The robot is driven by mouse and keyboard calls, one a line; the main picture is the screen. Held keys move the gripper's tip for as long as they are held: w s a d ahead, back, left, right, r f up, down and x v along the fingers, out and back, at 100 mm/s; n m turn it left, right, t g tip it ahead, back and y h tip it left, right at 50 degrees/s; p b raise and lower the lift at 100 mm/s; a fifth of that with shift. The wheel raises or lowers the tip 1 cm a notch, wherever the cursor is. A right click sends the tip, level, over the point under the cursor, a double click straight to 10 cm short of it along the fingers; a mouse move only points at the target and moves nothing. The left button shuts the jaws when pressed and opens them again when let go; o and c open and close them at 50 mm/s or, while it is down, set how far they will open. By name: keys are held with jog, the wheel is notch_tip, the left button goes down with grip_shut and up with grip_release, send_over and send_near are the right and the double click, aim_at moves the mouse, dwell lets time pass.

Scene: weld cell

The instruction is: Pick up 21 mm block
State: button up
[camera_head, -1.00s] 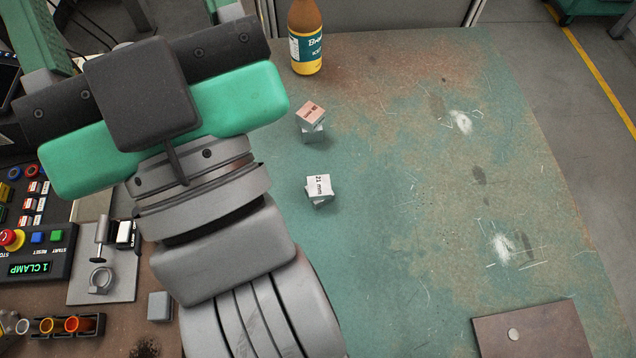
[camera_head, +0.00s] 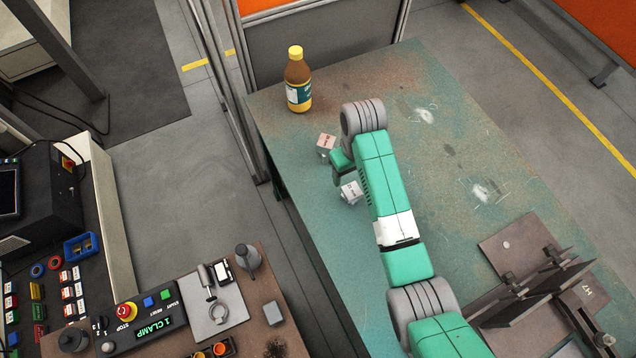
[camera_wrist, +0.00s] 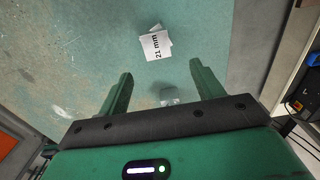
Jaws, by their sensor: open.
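The 21 mm block (camera_head: 351,188) is a pale block with a black "21 mm" label. It sits on the green table, seemingly on top of another pale block, turned relative to it. In the wrist view the 21 mm block (camera_wrist: 155,45) lies beyond my fingertips, label facing up. My gripper (camera_wrist: 162,72) is open, its two green fingers apart and not touching the block. In the head view my gripper (camera_head: 341,168) is low over the table beside the block, its fingertips mostly hidden by my arm.
Another block with a pinkish label (camera_head: 326,142) stands behind my gripper. A small grey shape (camera_wrist: 169,96) shows between my fingers. A brown bottle (camera_head: 298,80) stands at the table's far left corner. A plate and fixture (camera_head: 520,285) occupy the near right.

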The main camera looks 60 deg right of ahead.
aim_at(351, 189)
jog(key=shift+s+d+f, duration=0.2)
jog(key=shift+s+f, duration=0.05)
jog(key=shift+f, duration=0.15)
notch_tip(351, 189, down, 2)
jog(key=shift+f+b, duration=0.1)
jog(key=shift+b, duration=0.4)
jog(key=f, duration=0.2)
jog(key=f+b, duration=0.1)
jog(key=f, duration=0.2)
jog(key=shift+s+a+f, duration=0.1)
jog(key=shift+a, duration=0.1)
jog(key=c, duration=1.1)
